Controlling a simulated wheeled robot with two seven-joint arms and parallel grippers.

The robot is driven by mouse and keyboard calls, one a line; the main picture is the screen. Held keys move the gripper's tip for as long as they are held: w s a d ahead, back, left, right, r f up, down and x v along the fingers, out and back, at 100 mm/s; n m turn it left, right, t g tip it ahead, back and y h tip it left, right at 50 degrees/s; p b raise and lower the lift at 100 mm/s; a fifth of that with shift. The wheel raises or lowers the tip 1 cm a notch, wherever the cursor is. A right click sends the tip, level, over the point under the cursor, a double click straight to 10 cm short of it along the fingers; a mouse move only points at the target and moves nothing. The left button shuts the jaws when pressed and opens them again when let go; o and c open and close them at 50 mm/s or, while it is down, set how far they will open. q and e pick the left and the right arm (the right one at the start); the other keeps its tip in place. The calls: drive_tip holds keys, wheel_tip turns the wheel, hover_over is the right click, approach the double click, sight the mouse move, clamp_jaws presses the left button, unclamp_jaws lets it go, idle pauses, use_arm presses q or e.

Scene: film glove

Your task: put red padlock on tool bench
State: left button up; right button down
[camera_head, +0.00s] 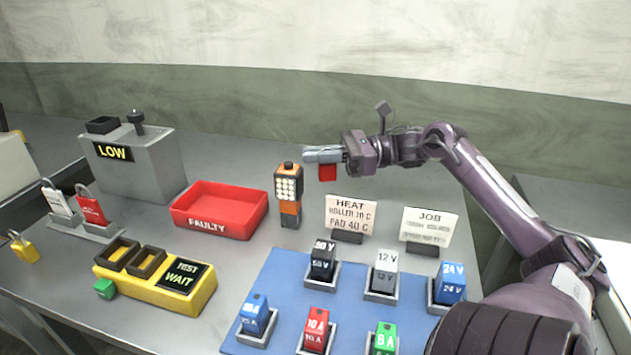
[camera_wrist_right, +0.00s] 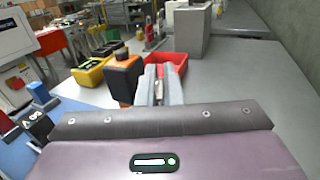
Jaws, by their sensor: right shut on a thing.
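My right gripper (camera_head: 325,155) is shut on a small red block-shaped thing (camera_head: 327,173), which looks like the body of the red padlock. It hangs just below the fingertips, clear of the bench, and its shackle is hidden by the fingers. In the right wrist view the fingers (camera_wrist_right: 160,86) are close together, and I cannot make out the padlock there. The grey tool bench (camera_head: 150,235) stretches below. My left gripper is not in view.
An orange and black handheld device (camera_head: 288,185) stands just left of the held thing. The red FAULTY tray (camera_head: 220,211), yellow tester (camera_head: 155,285), yellow padlock (camera_head: 22,248), HEAT card (camera_head: 350,215) and blue mat (camera_head: 270,285) occupy the bench. Bare bench lies behind the cards.

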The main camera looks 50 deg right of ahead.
wheel_tip(320, 180, down, 7)
drive_tip(key=shift+r, duration=0.2)
idle(0.4)
drive_tip(key=c, duration=1.6)
unclamp_jaws()
drive_tip(key=shift+r, duration=0.1)
